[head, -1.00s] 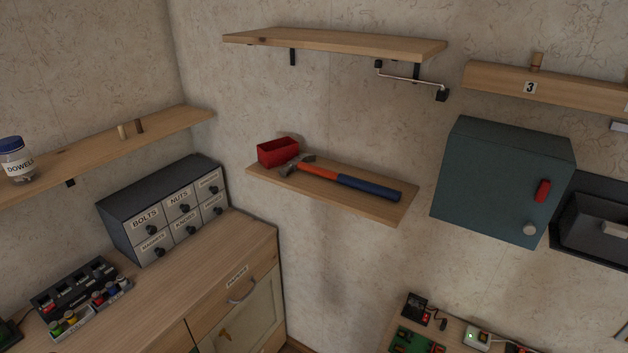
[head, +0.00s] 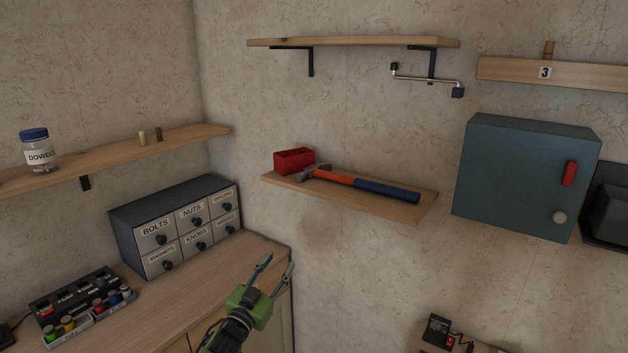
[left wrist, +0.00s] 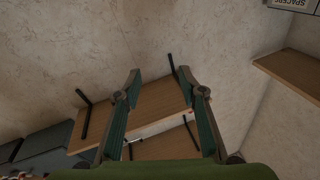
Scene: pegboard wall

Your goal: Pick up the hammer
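The hammer (head: 358,184) lies on its side on the small middle wall shelf (head: 400,211) in the head view. Its metal head is at the left beside a red box, and its red and blue handle points right. My left gripper (head: 276,272) is below and to the left of that shelf, apart from the hammer. Its two fingers are spread with nothing between them. In the left wrist view the open fingers (left wrist: 165,95) frame shelf boards seen at a steep tilt; I cannot make out the hammer there. My right gripper is not in view.
The red box (head: 293,161) stands at the shelf's left end. An upper shelf (head: 350,42) with black brackets hangs above. A teal cabinet (head: 520,175) is close on the right. A labelled drawer unit (head: 175,228) stands on the left counter (head: 165,295).

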